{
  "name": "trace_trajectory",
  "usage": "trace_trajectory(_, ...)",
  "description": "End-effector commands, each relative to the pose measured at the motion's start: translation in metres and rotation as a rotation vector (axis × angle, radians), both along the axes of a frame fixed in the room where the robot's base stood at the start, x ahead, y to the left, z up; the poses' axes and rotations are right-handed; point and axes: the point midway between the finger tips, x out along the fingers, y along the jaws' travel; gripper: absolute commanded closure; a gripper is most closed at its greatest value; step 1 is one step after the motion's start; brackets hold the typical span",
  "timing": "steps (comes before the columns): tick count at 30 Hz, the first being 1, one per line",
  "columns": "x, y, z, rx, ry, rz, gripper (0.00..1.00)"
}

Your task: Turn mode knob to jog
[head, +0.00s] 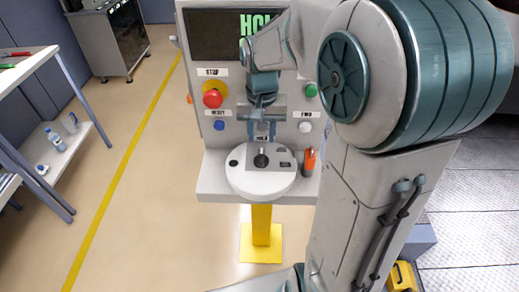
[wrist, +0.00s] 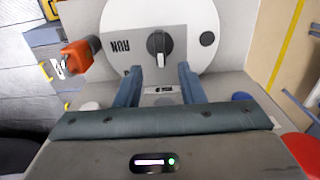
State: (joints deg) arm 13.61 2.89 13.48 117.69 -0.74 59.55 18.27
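The black mode knob (head: 261,158) sits on a round white plate (head: 250,183) on the ledge of the control panel. In the wrist view the knob (wrist: 154,44) shows a raised bar with a pale line, lying roughly up and down in the picture. The plate carries the word RUN at its left; I see no readable JOG label. My gripper (head: 262,134) is above the ledge in front of the panel. In the wrist view its two fingers (wrist: 160,69) are apart, with their tips just short of the knob and nothing held between them.
The panel has a red stop button (head: 212,98), a blue reset button (head: 219,125), a green button (head: 311,90) and a white button (head: 305,127). An orange-handled item (head: 309,160) stands right of the plate. A worktable (head: 38,58) is at the left, with clear floor between.

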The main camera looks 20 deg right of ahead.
Motion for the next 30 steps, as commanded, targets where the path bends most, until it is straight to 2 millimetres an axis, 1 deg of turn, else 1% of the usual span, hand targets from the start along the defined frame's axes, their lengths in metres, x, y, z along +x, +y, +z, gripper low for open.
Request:
trace_trajectory(1,-0.001,0.0,-0.012,0.001,0.007,0.001,0.65)
trace_trajectory(3,-0.001,0.0,-0.026,0.001,0.005,0.002,0.65)
trace_trajectory(6,-0.001,0.0,-0.043,0.0,0.004,0.002,0.65)
trace_trajectory(9,0.0,0.0,-0.057,0.0,0.002,0.0,0.65)
trace_trajectory(12,-0.001,0.0,-0.065,0.0,0.001,0.0,0.65)
trace_trajectory(15,0.0,0.0,-0.069,-0.001,0.001,0.0,0.65)
trace_trajectory(23,0.0,0.0,-0.07,0.0,-0.001,0.001,0.65)
trace_trajectory(26,0.0,0.0,-0.07,0.0,-0.001,0.001,0.9)
trace_trajectory(27,0.0,0.0,-0.07,0.0,-0.001,0.001,1.0)
trace_trajectory(30,0.0,0.0,-0.07,0.0,-0.001,0.001,1.0)
